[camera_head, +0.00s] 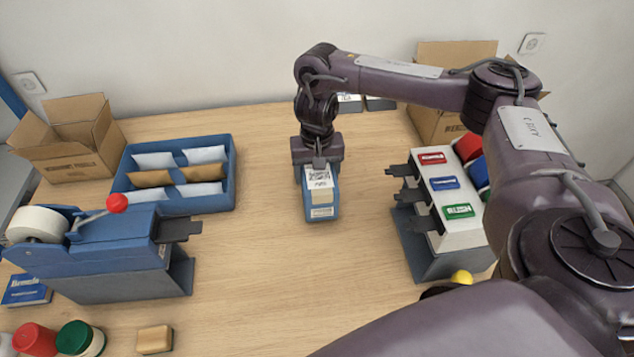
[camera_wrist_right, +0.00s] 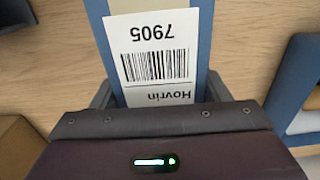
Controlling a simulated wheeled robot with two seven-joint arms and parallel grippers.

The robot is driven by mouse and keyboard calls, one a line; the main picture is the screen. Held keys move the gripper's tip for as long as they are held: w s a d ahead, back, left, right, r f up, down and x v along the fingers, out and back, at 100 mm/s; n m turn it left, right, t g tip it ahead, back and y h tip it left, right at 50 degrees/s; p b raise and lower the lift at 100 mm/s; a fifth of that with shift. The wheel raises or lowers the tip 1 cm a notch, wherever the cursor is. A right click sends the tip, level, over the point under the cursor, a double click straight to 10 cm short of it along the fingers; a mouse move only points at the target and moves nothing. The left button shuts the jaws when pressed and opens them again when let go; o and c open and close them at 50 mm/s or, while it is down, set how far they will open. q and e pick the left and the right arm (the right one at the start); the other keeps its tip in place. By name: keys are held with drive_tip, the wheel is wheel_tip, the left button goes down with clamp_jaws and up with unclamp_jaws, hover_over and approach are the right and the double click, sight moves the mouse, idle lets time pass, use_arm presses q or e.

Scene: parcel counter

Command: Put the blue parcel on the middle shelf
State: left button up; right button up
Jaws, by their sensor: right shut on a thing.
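The blue parcel (camera_head: 323,213) is a narrow box with a white barcode label on top, near the middle of the counter in the head view. My right gripper (camera_head: 320,168) is shut on its far end from above. In the right wrist view the parcel (camera_wrist_right: 205,25) runs between the fingers of the gripper (camera_wrist_right: 158,97), its label reading "Hovrin 7905". I cannot tell whether the parcel touches the counter. I cannot make out a middle shelf in either view. My left gripper is not in view.
A blue tray of envelopes (camera_head: 233,175) stands left of the parcel. A tape dispenser (camera_head: 110,255) is at front left, and a label dispenser (camera_head: 437,258) at right. Open cartons (camera_head: 75,150) stand at back left and right.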

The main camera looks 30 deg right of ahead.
wheel_tip(320, 180, down, 3)
drive_tip(key=shift+r+b, duration=0.1)
drive_tip(key=shift+b, duration=0.3)
drive_tip(key=o, duration=1.3)
drive_tip(key=shift+s, duration=0.1)
drive_tip(key=shift+o, duration=0.2)
wheel_tip(320, 180, up, 11)
drive_tip(key=p, duration=0.4)
drive_tip(key=shift+a+r, duration=0.1)
drive_tip(key=shift+r, duration=0.1)
drive_tip(key=shift+o, duration=0.4)
drive_tip(key=shift+r, duration=0.3)
drive_tip(key=shift+s, duration=0.1)
